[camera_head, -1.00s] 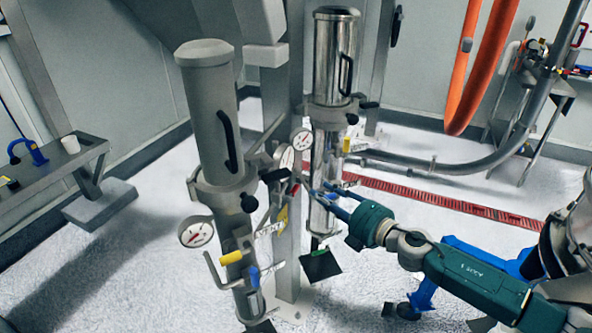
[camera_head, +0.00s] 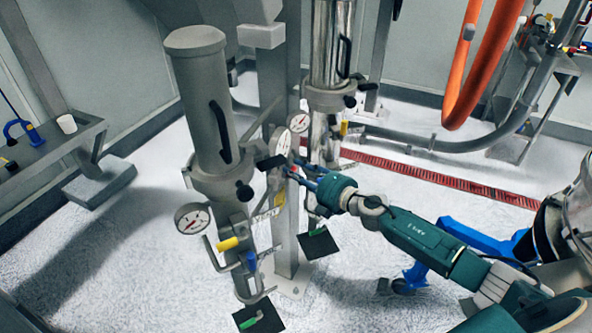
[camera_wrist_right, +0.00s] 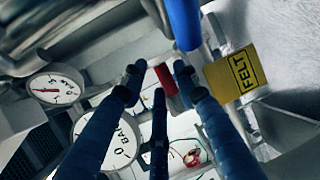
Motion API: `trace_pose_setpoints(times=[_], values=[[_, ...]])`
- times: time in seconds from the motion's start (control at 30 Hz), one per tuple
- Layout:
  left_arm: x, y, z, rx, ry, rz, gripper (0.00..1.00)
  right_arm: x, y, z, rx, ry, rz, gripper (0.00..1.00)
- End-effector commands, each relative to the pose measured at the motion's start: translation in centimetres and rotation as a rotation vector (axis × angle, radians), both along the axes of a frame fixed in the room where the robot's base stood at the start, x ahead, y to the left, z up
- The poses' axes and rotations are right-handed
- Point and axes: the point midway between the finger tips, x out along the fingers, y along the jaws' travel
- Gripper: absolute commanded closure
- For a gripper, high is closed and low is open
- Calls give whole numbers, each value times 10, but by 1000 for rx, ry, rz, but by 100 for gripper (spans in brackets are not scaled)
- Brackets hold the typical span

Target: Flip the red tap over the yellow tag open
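The red tap (camera_wrist_right: 166,79) shows in the right wrist view as a short red handle, partly hidden by my fingers. The yellow tag (camera_wrist_right: 236,75), with black lettering, hangs to its right. In the head view the yellow tag (camera_head: 277,199) is small, on the front grey column. My right gripper (camera_wrist_right: 157,78) has its blue fingers spread around the red tap, with a gap visible on the left side. I cannot tell whether a finger touches the tap. In the head view the right gripper (camera_head: 300,175) reaches in from the right beside the columns. My left gripper is not in view.
A blue handle (camera_wrist_right: 184,22) is just above the fingertips. Two gauges, one at far left (camera_wrist_right: 53,89) and one behind the fingers (camera_wrist_right: 122,146), are close by. The front column (camera_head: 208,110) and shiny rear column (camera_head: 330,50) flank the gripper.

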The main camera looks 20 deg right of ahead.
Motion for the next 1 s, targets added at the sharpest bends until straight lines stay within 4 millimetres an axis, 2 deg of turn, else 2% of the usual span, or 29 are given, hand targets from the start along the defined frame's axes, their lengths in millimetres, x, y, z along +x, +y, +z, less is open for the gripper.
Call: trace_pose_setpoints(times=[0.37,0.53,0.83,1.0], values=[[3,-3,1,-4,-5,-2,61,6,2,-2,1,1,0,70],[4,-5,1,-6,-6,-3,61,6,2,-2,0,1,0,100],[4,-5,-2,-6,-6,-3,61,5,2,-3,-9,-5,1,100],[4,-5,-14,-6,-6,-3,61,5,3,-4,-47,-40,0,100]])
